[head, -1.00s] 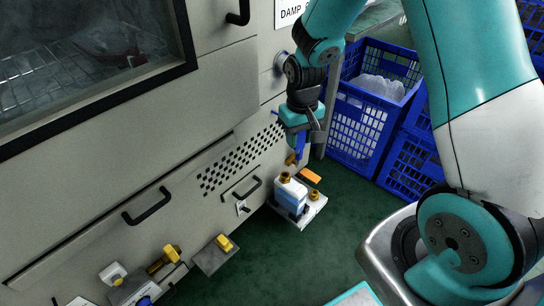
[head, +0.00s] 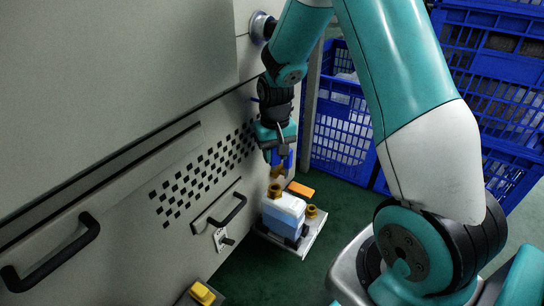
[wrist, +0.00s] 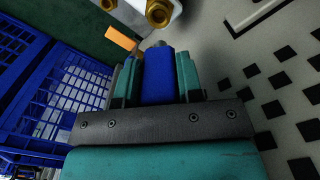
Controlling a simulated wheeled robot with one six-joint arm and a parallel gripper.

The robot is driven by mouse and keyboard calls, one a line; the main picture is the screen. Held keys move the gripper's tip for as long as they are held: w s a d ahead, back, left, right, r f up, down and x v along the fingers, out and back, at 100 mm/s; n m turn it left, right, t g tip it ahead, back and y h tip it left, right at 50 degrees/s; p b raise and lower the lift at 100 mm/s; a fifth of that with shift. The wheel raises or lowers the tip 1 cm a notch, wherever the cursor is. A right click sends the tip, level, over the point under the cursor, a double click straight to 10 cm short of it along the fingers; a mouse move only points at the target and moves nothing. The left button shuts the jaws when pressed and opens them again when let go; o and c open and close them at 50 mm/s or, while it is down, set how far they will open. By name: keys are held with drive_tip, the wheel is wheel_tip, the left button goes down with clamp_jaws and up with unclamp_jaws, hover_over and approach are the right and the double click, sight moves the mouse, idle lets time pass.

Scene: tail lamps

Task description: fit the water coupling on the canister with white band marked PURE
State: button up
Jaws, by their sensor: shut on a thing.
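My gripper (head: 282,150) is shut on the blue water coupling (wrist: 158,75), which hangs below the jaws in the head view (head: 287,158). A brass-coloured end shows under it there. The canister (head: 283,208) is white and pale blue, with a brass fitting (head: 275,190) on top, and stands on a low shelf (head: 306,240). The coupling is above the canister and apart from it. A second brass fitting (head: 311,211) is beside the canister. In the wrist view a brass fitting (wrist: 158,14) shows at the top edge. No PURE marking is legible.
The grey machine panel with a vent grid and a black handle (head: 228,211) is close on the left. An orange piece (head: 300,190) lies behind the canister. A yellow part (head: 202,292) is lower left.

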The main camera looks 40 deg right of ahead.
sight(276, 164)
drive_tip(key=shift+s+d+r+p, duration=0.1)
drive_tip(key=shift+d+p, duration=0.05)
drive_tip(key=shift+p, duration=0.25)
drive_tip(key=shift+f+b, duration=1.45)
drive_tip(key=shift+f, duration=1.45)
drive_tip(key=shift+p, duration=0.75)
drive_tip(key=shift+f, duration=0.1)
drive_tip(key=shift+f+b, duration=0.5)
drive_tip(key=shift+f, duration=0.9)
drive_tip(key=shift+r+p, duration=0.1)
drive_tip(key=shift+p, duration=0.55)
drive_tip(key=shift+f, duration=0.25)
